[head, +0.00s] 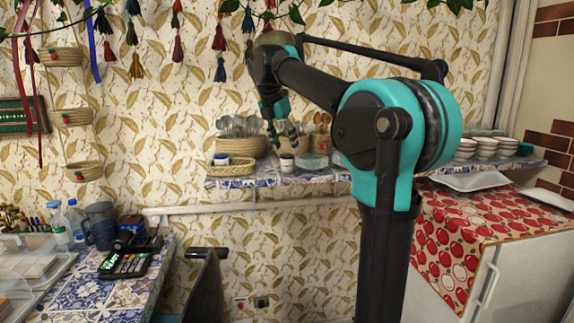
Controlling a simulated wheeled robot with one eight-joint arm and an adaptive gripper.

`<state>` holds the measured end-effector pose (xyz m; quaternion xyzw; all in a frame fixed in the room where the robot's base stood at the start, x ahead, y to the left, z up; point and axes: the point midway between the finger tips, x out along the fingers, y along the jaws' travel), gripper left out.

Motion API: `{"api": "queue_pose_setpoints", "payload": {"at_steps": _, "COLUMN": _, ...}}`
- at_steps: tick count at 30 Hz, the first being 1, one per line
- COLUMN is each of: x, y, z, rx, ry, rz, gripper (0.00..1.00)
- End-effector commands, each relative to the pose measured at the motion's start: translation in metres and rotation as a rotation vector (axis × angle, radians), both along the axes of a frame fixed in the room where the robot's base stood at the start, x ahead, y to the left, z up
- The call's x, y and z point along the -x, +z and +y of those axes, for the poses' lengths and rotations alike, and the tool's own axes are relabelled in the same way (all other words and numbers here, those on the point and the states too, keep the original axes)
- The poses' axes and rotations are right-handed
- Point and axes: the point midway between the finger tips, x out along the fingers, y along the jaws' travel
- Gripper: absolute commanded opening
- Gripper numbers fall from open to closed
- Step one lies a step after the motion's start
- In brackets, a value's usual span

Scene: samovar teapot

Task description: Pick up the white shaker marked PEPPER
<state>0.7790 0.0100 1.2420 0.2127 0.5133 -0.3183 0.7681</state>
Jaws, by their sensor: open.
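My gripper (285,132) points down over the tiled shelf (330,178), in front of the patterned wall. Its dark fingers are small here; it is open, with nothing seen held in it. A small white container with a dark top (287,163) stands on the shelf just below the fingers, apart from them as far as I can tell. Another small white and blue container (221,159) stands farther left in a low wicker tray (232,169). Both are too small for any lettering to be read, so I cannot tell which is marked PEPPER. My arm hides part of the shelf.
A wicker basket with spoons (240,146) stands behind the small containers. A glass dish (313,161) and a utensil holder (320,143) are close on the right. Stacked bowls (480,147) stand farther right. Hanging baskets (70,117) are at left.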

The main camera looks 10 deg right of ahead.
Motion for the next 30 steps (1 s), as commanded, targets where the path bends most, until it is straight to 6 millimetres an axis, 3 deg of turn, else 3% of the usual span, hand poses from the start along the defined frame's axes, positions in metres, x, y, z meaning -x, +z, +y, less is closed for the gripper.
{"api": "queue_pose_setpoints", "payload": {"at_steps": 12, "x": -0.014, "y": -0.045, "z": -0.009, "rx": 0.0, "ry": 0.0, "rz": 0.0, "gripper": 0.49}}
{"api": "queue_pose_setpoints", "payload": {"at_steps": 21, "x": -0.015, "y": -0.05, "z": -0.01, "rx": 0.0, "ry": 0.0, "rz": 0.0, "gripper": 0.49}}
{"api": "queue_pose_setpoints", "payload": {"at_steps": 30, "x": -0.015, "y": -0.05, "z": -0.01, "rx": 0.0, "ry": 0.0, "rz": 0.0, "gripper": 0.14}}
